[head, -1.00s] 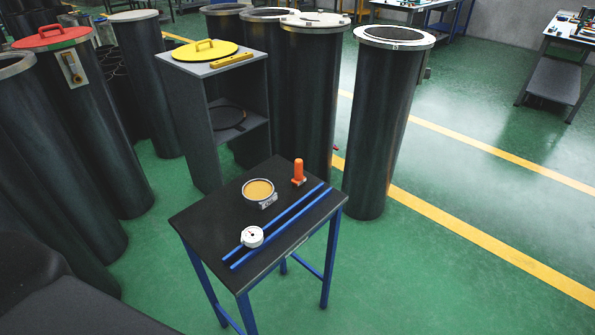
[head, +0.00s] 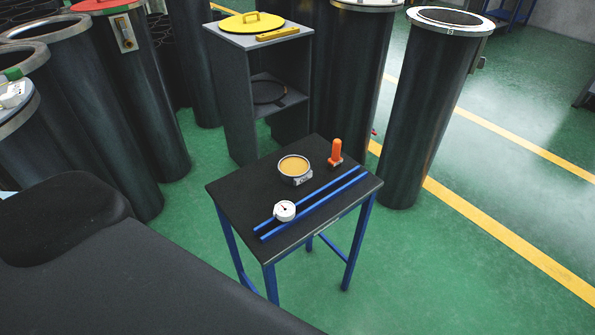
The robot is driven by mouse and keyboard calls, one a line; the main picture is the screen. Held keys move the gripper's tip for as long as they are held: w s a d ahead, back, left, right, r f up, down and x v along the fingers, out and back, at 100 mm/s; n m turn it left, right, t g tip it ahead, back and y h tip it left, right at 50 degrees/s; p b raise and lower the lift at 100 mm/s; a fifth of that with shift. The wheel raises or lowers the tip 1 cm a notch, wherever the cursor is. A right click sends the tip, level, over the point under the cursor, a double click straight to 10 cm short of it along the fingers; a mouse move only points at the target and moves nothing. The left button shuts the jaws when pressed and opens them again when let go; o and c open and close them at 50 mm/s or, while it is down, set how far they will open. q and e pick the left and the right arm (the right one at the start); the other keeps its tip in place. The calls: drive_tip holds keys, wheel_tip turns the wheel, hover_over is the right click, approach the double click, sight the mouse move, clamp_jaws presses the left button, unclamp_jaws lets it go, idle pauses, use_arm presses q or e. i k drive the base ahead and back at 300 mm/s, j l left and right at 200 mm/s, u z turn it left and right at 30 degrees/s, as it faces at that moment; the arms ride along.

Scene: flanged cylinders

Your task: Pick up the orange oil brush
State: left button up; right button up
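The orange oil brush (head: 336,151) stands upright near the back right edge of a small black-topped table (head: 237,190) with blue legs. Its upper part is a rounded orange handle, and a wider orange part shows at its foot. A round tin with tan contents (head: 294,168) stands just left of it. Neither of my grippers shows in the head view.
Two blue rods (head: 322,205) and a white dial gauge (head: 285,210) lie on the table's front part. A grey shelf (head: 236,95) with a yellow lid (head: 251,22) stands behind. A tall black cylinder (head: 427,110) stands right of the table. Green floor is clear at front right.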

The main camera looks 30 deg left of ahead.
sight(336, 161)
drive_tip(key=i+l+u, duration=0.6)
drive_tip(key=l+u, duration=0.15)
